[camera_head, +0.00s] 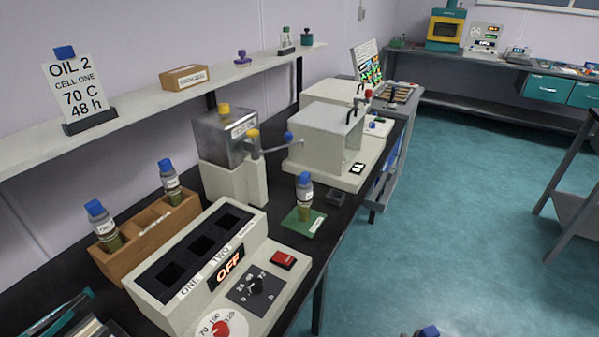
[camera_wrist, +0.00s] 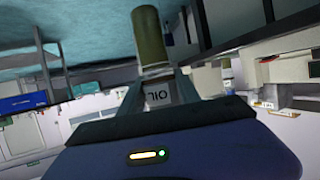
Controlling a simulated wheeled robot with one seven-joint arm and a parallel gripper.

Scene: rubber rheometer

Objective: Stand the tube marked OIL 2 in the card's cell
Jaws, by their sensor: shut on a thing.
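My gripper (camera_wrist: 158,88) is shut on a tube (camera_wrist: 150,38) in the wrist view. The tube has olive contents and a white label reading OIL; its number is hidden or unreadable. In the head view, a blue piece (camera_head: 429,331) shows at the bottom edge, too cut off to identify surely. The card (camera_head: 83,92) on the shelf reads OIL 2, CELL ONE, 70 C, 48 h. The pale cell block (camera_head: 243,212) has several dark square wells, marked ONE and TWO from the front. Cell ONE (camera_head: 171,273) looks empty. Its display reads OFF.
A wooden rack (camera_head: 122,264) behind the block holds two blue-capped tubes, (camera_head: 111,236) and (camera_head: 172,189). Another blue-capped tube (camera_head: 305,203) stands on a green pad (camera_head: 292,221). The block has a red switch (camera_head: 284,260) and two dials. A grey machine (camera_head: 222,135) stands beyond. The teal floor is open.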

